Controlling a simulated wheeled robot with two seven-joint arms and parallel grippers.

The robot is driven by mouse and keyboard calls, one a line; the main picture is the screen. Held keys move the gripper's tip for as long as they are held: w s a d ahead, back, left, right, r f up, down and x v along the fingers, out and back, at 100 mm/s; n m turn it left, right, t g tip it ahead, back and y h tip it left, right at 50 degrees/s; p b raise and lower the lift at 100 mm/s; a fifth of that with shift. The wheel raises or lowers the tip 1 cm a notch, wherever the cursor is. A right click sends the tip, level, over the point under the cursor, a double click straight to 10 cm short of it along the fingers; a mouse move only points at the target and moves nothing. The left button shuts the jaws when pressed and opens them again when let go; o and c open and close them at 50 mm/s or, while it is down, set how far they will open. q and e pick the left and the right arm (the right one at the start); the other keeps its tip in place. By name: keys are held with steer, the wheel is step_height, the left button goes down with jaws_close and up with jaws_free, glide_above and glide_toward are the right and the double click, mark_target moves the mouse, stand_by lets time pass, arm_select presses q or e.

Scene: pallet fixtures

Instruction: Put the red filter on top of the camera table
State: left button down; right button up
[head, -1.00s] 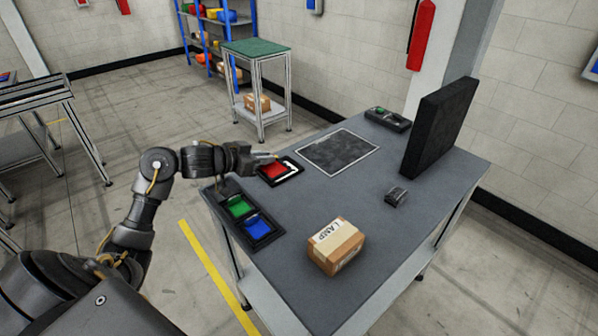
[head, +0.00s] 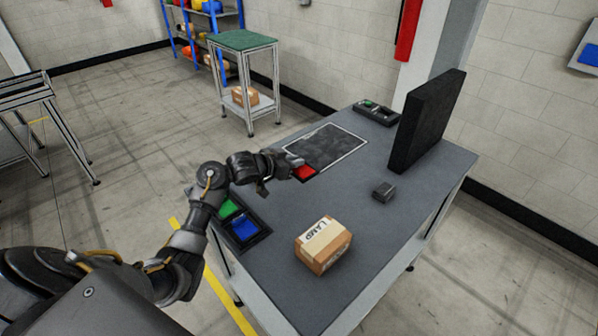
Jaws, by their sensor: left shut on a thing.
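The filter is at the near-left edge of the dark, white-bordered rectangle (head: 330,143) on the grey table (head: 375,228), which I take for the camera table. I cannot tell whether the filter touches the surface or is held just above it. My arm and gripper hide part of the filter's left side. My right gripper is not in view.
A green filter (head: 230,208) and a blue filter (head: 244,229) sit in a dark holder at the table's left edge. A cardboard box (head: 323,246), a small dark block (head: 384,192), a black monitor (head: 428,122) and a button box (head: 376,113) stand on the table.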

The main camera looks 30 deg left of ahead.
arm_select(q)
steer(key=shift+w+d+f, duration=0.35)
steer(key=shift+w+f, duration=0.25)
steer(key=shift+f, duration=0.25)
step_height(320, 180, down, 3)
steer(key=shift+w+d+r+p, duration=0.1)
steer(key=shift+d+p, duration=0.05)
steer(key=shift+p, duration=0.4)
steer(key=shift+f, duration=0.3)
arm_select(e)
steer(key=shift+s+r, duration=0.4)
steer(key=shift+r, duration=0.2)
arm_select(q)
steer(key=shift+f+b, duration=0.3)
steer(key=shift+f, duration=0.4)
steer(key=c, duration=1.4)
jaws_free()
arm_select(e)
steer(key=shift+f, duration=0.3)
arm_select(q)
steer(key=shift+r, duration=0.15)
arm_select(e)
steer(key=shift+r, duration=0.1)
